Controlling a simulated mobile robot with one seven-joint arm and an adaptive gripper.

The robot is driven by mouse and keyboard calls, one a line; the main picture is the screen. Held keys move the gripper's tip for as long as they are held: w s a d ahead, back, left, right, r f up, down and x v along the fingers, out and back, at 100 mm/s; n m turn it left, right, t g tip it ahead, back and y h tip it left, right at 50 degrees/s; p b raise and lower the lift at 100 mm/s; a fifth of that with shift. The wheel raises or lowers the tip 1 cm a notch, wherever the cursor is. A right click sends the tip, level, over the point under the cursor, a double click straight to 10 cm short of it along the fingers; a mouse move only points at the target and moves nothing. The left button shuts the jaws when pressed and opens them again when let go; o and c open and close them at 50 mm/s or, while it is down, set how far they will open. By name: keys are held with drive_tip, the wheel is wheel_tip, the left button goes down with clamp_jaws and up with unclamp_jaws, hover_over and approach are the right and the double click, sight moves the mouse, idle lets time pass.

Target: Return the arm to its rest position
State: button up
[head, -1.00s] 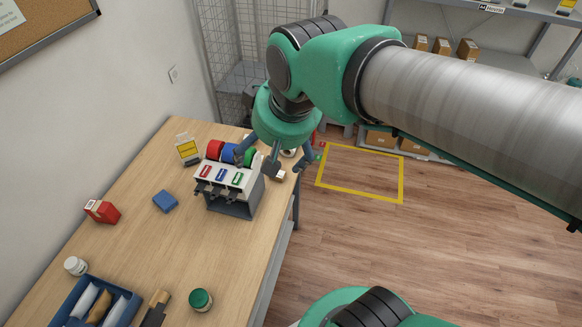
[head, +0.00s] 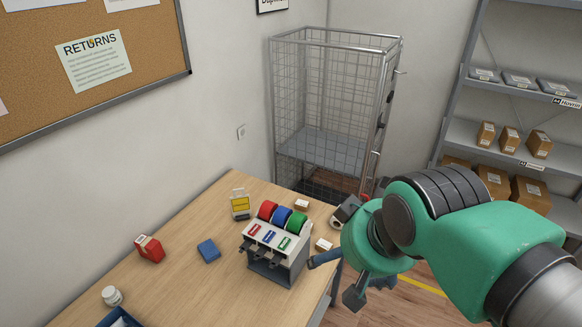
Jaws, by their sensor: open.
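My gripper (head: 334,279) hangs at the counter's right edge in the head view, below the green wrist of my arm. Its dark fingers are spread apart and nothing shows between them. It is just right of the tape dispenser (head: 272,260), which holds a red, a blue and a green roll. One finger overlaps the dispenser's right side in the picture; I cannot tell if they touch. My arm reaches in from the lower right.
The wooden counter (head: 190,290) carries a yellow sign (head: 240,203), a blue block (head: 208,250), a red box (head: 149,248), a white jar (head: 111,296) and small boxes (head: 323,245). A wire cage (head: 325,110) stands behind. Shelves (head: 515,157) with parcels are at right.

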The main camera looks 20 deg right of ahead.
wheel_tip(320, 180, down, 12)
drive_tip(key=b, duration=1.2)
drive_tip(key=shift+f, duration=0.2)
